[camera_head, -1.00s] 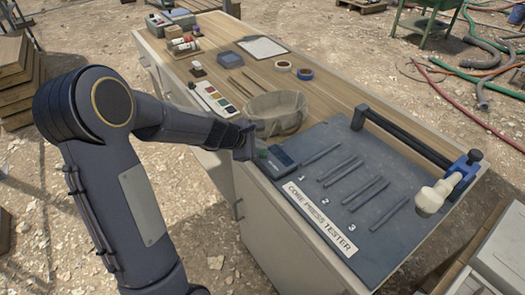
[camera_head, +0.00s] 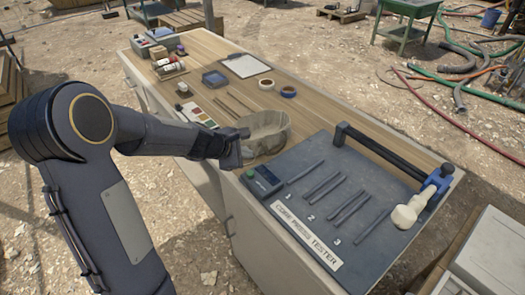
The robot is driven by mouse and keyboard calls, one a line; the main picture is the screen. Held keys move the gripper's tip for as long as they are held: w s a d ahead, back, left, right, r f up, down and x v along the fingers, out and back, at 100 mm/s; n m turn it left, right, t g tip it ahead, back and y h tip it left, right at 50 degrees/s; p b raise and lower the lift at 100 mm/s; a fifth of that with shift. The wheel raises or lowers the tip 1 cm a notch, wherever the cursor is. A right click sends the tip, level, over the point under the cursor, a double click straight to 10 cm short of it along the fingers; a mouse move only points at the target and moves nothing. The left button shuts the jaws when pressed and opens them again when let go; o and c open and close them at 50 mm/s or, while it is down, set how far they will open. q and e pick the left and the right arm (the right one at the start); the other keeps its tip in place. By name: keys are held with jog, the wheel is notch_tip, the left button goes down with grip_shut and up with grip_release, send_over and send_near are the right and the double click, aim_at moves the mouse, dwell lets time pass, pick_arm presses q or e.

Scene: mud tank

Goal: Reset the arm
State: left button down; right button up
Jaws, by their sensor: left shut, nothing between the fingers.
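My left arm comes in from the left and reaches over the near edge of the bench. My left gripper (camera_head: 232,154) is shut and empty, beside the left side of a grey-brown bowl (camera_head: 268,131). I cannot tell whether it touches the bowl. The grey core press tester (camera_head: 300,226) lies to the right of the gripper, with several dark bars, a small box with a green button (camera_head: 262,181), and a blue-and-cream handle (camera_head: 420,203). My right gripper is out of view.
The wooden bench (camera_head: 205,45) also holds a colour chart (camera_head: 197,116), a blue tray (camera_head: 215,79), a clipboard (camera_head: 245,66) and two tape rolls (camera_head: 288,92). A green table (camera_head: 410,8) and hoses (camera_head: 460,85) are on the ground behind. Pale crates (camera_head: 490,245) stand at lower right.

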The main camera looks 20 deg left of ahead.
pick_arm(q)
jog(key=s+d+r+m+h, duration=0.2)
jog(key=s+d+r+m, duration=0.3)
jog(key=s+r+m, duration=0.65)
jog(key=s+f+m+g+y, duration=0.1)
jog(key=s+m, duration=0.3)
jog(key=s, duration=0.5)
jog(key=s+d+f+m+g+y, duration=0.1)
jog(key=s+f+m, duration=0.2)
jog(key=s, duration=0.7)
jog(key=shift+d+m+g, duration=0.25)
jog(key=shift+m+g, duration=0.15)
jog(key=shift+m, duration=0.55)
